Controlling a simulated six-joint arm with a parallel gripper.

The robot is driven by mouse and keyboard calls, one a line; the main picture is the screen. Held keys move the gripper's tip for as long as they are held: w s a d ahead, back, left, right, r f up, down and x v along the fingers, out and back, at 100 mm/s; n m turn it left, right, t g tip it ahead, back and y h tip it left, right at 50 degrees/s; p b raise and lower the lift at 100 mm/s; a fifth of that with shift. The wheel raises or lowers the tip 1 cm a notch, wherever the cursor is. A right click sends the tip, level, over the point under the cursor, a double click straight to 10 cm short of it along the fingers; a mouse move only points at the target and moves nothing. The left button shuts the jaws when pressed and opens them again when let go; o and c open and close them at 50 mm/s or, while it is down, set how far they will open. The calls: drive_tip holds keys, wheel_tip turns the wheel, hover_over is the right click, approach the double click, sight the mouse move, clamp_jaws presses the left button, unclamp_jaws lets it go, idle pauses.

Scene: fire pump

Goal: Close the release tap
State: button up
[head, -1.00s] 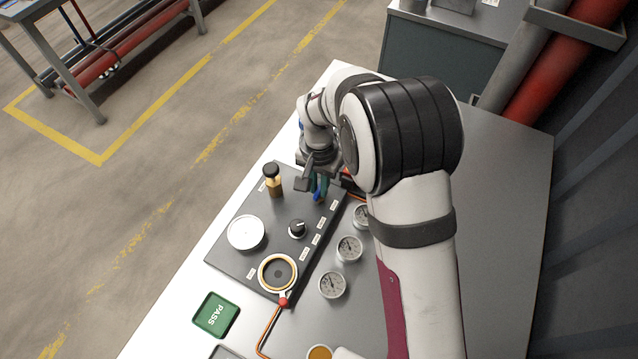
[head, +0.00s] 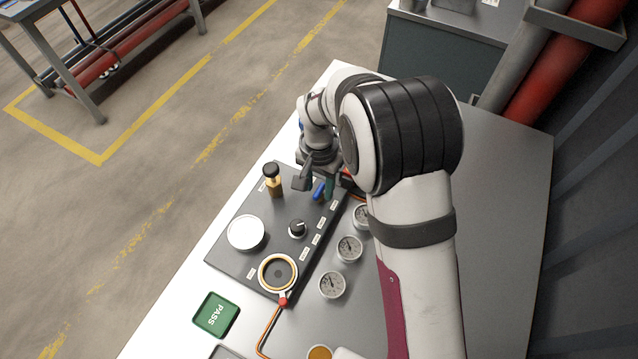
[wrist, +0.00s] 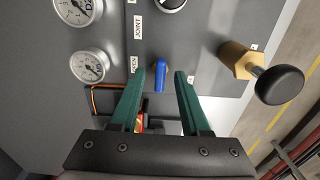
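The release tap appears to be the small blue lever (head: 318,190) at the far end of the dark panel; it also shows in the wrist view (wrist: 160,77). A label partly reading OPEN is beside it. My gripper (wrist: 160,73) has two green fingers, apart, one on each side of the blue lever with visible gaps. I cannot tell the fingers' height over the panel. In the head view my gripper (head: 317,184) is at the lever and partly hidden by my arm.
A brass post with a black knob (wrist: 278,85) stands right of the fingers in the wrist view. The panel (head: 262,220) also carries a black dial (head: 297,228) and a white round cap (head: 245,232). Several gauges (head: 349,248) line its side. A green PASS plate (head: 215,313) lies nearby.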

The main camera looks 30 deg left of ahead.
sight(319, 189)
wheel_tip(319, 189, up, 16)
idle(0.4)
drive_tip(key=shift+f, duration=0.1)
drive_tip(key=s+d+r+m, duration=0.1)
drive_tip(key=d+r, duration=0.1)
drive_tip(key=d, duration=0.4)
drive_tip(key=s+d+r+m, duration=0.1)
drive_tip(key=s+d+r, duration=0.1)
drive_tip(key=d, duration=0.4)
drive_tip(key=s+d+f+m+y, duration=0.1)
drive_tip(key=s+d+f+m, duration=0.2)
drive_tip(key=s+d, duration=1)
drive_tip(key=s, duration=0.3)
drive_tip(key=shift+s+f+y, duration=0.2)
drive_tip(key=shift+s+y, duration=0.15)
drive_tip(key=shift+y, duration=0.05)
